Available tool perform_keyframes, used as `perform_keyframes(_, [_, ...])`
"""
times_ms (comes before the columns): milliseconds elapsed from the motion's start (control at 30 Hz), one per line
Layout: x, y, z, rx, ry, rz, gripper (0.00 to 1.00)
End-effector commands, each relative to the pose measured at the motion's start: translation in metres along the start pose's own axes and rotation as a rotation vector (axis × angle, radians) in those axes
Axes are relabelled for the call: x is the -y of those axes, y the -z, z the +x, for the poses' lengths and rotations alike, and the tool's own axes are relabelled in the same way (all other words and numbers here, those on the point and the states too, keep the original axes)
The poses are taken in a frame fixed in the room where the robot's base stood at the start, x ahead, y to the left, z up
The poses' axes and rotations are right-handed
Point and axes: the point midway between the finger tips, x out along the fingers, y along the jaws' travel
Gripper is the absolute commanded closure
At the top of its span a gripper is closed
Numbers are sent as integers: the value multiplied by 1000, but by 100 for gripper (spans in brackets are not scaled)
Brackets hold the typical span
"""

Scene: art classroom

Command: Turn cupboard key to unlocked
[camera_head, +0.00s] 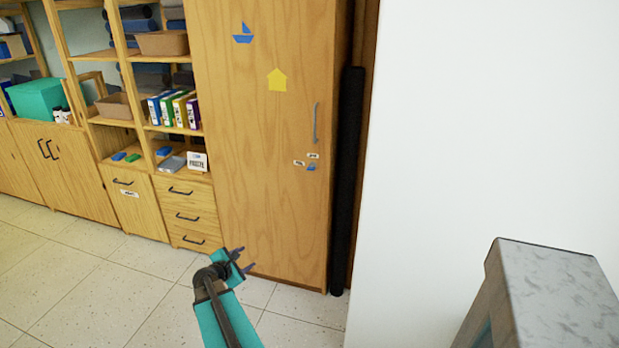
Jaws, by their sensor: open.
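The tall wooden cupboard (262,150) stands shut in the middle of the view, with a blue boat sticker and a yellow house sticker on its door. A grey vertical handle (315,123) is near the door's right edge. Below it are small white labels (313,156) and a small blue key (311,167), too small to tell which way it is turned. My gripper (243,261) is open and empty, low in front of the cupboard's bottom edge. It is well below and left of the key and apart from it.
A black roll (346,180) stands upright right of the cupboard, beside a white wall (480,130). Shelves with boxes and books (172,108) and drawers (188,215) are at left. A grey post-like block (545,290) is at lower right. The tiled floor (90,285) is clear at left.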

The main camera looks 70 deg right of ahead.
Motion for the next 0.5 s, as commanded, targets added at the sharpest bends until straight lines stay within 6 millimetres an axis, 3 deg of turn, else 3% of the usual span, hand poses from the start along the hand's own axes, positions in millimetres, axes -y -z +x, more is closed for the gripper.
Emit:
perform_keyframes(33, [-10,-21,15,34,-29,-36,55])
perform_keyframes(200, [-42,-91,46,145,-119,-196,55])
perform_keyframes(500, [-79,-219,81,359,-200,-520,55])
